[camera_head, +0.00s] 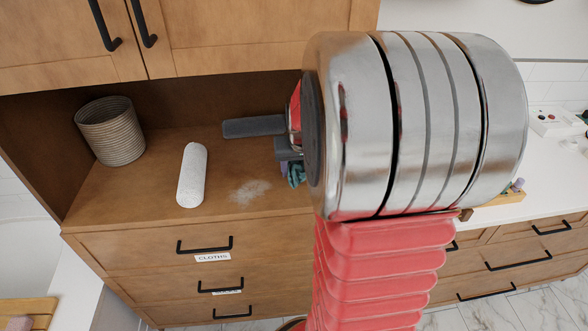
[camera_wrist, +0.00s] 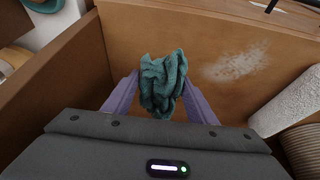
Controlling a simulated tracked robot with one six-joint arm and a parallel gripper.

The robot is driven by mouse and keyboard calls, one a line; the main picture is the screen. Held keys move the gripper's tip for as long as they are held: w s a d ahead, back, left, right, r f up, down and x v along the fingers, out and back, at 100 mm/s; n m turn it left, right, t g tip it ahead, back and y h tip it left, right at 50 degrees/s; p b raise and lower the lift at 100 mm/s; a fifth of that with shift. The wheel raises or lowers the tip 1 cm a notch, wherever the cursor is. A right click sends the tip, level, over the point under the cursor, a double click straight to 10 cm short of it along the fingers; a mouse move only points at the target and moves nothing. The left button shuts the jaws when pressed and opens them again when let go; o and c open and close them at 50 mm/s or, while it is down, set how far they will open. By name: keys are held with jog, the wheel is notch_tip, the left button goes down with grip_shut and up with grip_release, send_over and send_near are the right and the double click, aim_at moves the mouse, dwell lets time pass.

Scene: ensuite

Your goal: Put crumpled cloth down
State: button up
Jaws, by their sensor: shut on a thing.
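The crumpled cloth (camera_wrist: 163,82) is dark teal and bunched up between the two purple fingers of my gripper (camera_wrist: 160,92) in the wrist view. The fingers press on it from both sides. In the head view, a small part of the cloth (camera_head: 297,174) shows beside my arm, and most of my gripper (camera_head: 290,168) is hidden behind the arm's large metal joint. The cloth is over the right part of the wooden cabinet top (camera_head: 150,196). I cannot tell whether it touches the wood.
A pale powdery patch (camera_head: 250,191) lies on the cabinet top, left of my gripper. Upper cabinet doors (camera_head: 200,40) overhang the back. A drawer labelled CLOTHS (camera_head: 150,249) is shut below.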

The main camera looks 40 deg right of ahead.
jog(key=shift+w, duration=0.1)
jog(key=shift+w+d, duration=0.4)
jog(key=shift+w, duration=0.1)
jog(key=shift+w+d+f, duration=0.2)
jog(key=shift+w, duration=0.05)
jog(key=shift+f, duration=1.35)
jog(key=shift+f, duration=0.3)
jog(key=o, duration=1)
jog(key=shift+r, duration=0.1)
